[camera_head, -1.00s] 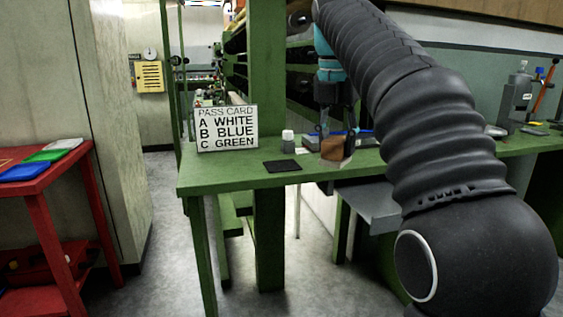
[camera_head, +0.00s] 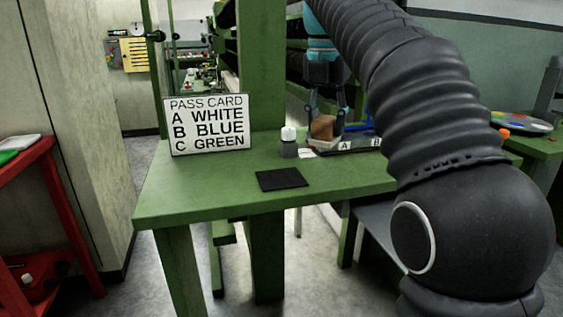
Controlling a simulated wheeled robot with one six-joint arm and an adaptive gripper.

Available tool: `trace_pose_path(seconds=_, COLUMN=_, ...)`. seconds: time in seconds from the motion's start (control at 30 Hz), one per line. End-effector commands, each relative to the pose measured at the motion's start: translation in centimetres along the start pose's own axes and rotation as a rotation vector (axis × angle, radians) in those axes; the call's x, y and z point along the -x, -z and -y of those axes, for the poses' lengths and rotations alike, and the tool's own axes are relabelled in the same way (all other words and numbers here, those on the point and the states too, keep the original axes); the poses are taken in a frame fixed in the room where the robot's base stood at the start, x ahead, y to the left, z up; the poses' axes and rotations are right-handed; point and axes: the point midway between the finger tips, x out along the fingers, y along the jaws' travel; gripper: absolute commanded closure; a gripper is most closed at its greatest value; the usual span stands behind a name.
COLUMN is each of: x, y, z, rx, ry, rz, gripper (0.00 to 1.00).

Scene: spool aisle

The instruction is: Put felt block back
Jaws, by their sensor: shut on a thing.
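My gripper (camera_head: 324,116) is shut on a brown block (camera_head: 322,129), probably the felt block, over the back part of the green bench (camera_head: 225,190). The fingers point down on either side of the block. A flat black pad (camera_head: 282,180) lies bare on the bench, in front and to the left of the held block. Whether the block touches anything below it is hard to tell.
A small white-capped bottle (camera_head: 288,142) stands left of the block. A tray (camera_head: 355,145) with labels A and B lies behind and right, partly hidden by my arm. A pass card sign (camera_head: 208,124) stands at left. A red stand (camera_head: 30,165) is far left.

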Motion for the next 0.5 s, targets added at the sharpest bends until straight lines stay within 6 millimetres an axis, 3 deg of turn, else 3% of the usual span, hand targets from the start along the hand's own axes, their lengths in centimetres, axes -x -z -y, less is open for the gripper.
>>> trace_pose_path(seconds=0.3, x=-3.8, y=1.1, z=-6.4, rx=0.005, ry=0.002, rz=-0.002, gripper=0.92)
trace_pose_path(seconds=0.5, x=-5.3, y=1.4, z=-8.8, rx=-0.001, ry=0.002, rz=-0.001, gripper=0.92)
